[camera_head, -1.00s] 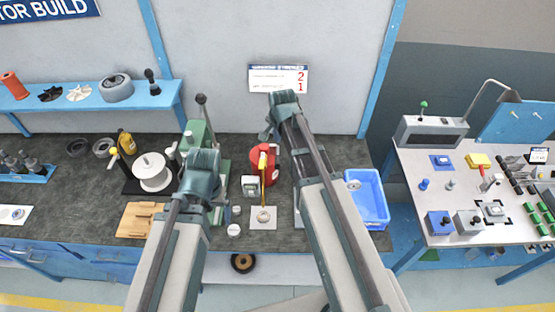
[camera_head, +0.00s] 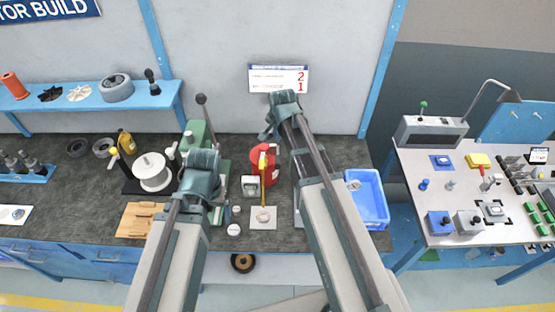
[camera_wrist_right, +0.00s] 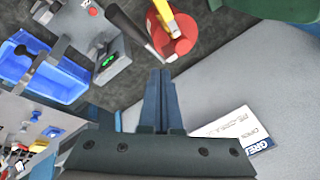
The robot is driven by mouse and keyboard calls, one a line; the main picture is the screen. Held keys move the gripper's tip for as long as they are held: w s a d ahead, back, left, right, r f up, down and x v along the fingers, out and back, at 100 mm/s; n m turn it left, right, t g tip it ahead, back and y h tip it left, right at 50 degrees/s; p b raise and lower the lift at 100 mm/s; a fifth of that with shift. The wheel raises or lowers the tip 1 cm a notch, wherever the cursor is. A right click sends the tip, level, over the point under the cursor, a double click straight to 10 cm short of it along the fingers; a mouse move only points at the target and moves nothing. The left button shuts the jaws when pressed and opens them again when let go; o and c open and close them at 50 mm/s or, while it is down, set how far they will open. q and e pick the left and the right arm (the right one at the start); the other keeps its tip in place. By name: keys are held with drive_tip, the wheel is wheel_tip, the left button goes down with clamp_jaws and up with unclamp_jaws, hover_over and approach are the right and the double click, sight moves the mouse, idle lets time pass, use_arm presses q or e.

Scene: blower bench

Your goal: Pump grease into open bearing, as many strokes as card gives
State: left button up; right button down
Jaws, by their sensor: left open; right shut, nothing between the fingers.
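The red grease pump (camera_head: 270,170) stands on the bench with a yellow part at its front; it also shows at the top of the right wrist view (camera_wrist_right: 178,45). The bearing (camera_head: 263,215) lies on a pale plate in front of the pump. The card (camera_head: 278,78) on the back wall shows a red 2 above a red 1; it also lies in the right wrist view (camera_wrist_right: 240,133). My right gripper (camera_wrist_right: 160,75) is shut and empty, its tips just short of the pump in that picture. My left gripper (camera_head: 204,160) is open, left of the pump; its fingertips are mostly hidden.
A blue bin (camera_head: 381,216) stands at the bench's right end. A green press (camera_head: 190,138), a white spool (camera_head: 152,165) and a wooden block (camera_head: 135,220) are on the left. A small white-topped jar (camera_head: 234,229) sits left of the bearing. My forearms cover parts of the bench.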

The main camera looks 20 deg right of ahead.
drive_tip(key=r+p, duration=0.1)
drive_tip(key=w+r+p, duration=0.1)
drive_tip(key=r+p, duration=0.1)
drive_tip(key=shift+w+d+r, duration=0.2)
drive_tip(key=shift+w+d, duration=0.05)
drive_tip(key=shift+f, duration=0.15)
drive_tip(key=b, duration=0.7)
hover_over(277, 159)
drive_tip(key=w, duration=0.1)
wheel_tip(277, 159, down, 7)
drive_tip(key=shift+d+r, duration=0.15)
drive_tip(key=shift+s+f, duration=0.3)
drive_tip(key=shift+f, duration=0.2)
drive_tip(key=shift+b, duration=0.3)
idle(0.9)
drive_tip(key=shift+s+f+b, duration=0.2)
drive_tip(key=shift+f+b, duration=0.1)
drive_tip(key=shift+f, duration=0.05)
